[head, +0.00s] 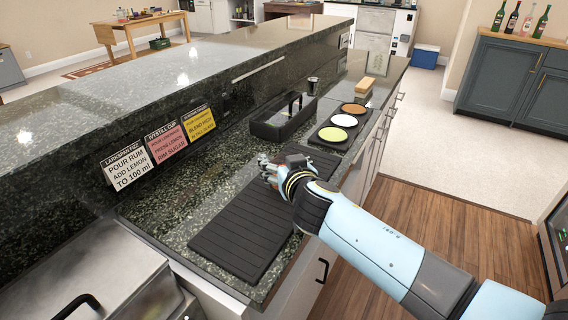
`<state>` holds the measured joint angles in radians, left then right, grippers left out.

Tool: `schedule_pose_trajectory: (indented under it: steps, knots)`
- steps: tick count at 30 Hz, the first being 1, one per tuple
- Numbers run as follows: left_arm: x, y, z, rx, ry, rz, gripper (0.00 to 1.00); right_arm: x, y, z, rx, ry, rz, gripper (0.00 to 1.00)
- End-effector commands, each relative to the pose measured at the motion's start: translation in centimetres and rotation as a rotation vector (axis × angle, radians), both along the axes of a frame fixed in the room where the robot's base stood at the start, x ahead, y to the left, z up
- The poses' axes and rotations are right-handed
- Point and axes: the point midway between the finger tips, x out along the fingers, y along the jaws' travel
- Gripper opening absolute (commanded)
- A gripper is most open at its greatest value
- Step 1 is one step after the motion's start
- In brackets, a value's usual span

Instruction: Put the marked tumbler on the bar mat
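My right arm comes in from the lower right, and its gripper (268,172) is over the far part of the black ribbed bar mat (238,232). The gripper is small and partly turned away. I cannot tell whether its fingers are open or shut, or whether they hold anything. No marked tumbler can be clearly made out; the gripper and wrist hide part of the mat's far end. The near part of the mat is bare. My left gripper is not in view.
A black handled caddy (272,130) stands behind the mat, with a small dark metal cup (312,86) beyond it. A tray with three coloured discs (333,134) and a wooden-topped block (364,87) lie farther back. Three recipe cards (165,142) lean by the raised ledge.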

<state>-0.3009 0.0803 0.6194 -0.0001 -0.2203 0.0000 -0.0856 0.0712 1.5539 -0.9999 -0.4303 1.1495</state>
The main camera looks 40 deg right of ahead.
Motion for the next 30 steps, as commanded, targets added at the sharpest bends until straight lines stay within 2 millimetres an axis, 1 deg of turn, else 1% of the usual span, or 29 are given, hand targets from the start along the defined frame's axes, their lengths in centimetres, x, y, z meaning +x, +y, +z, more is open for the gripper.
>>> schedule_pose_trajectory:
  steps: [1, 6, 14, 17, 20, 27, 30]
  knots:
    - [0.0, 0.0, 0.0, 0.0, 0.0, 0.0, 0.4, 0.0, 0.0, -0.1, 0.0, 0.001, -0.001, 0.76]
    - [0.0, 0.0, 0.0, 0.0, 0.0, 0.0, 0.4, 0.0, 0.0, 0.0, 0.0, 0.001, -0.001, 0.98]
    - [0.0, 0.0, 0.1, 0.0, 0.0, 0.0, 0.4, 0.0, 0.0, 0.0, 0.0, 0.001, -0.001, 0.98]
    - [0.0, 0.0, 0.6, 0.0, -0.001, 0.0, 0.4, 0.0, 0.0, 0.4, -0.001, 0.001, -0.001, 0.98]
    - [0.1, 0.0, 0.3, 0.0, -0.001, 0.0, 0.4, -1.4, 0.6, 0.5, 0.003, 0.002, -0.001, 0.98]
    - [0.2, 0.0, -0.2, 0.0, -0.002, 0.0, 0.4, -6.3, 2.6, 2.0, 0.005, 0.002, -0.001, 0.98]
    - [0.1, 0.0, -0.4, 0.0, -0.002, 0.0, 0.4, -8.1, 3.3, 2.7, 0.005, 0.002, -0.002, 0.98]
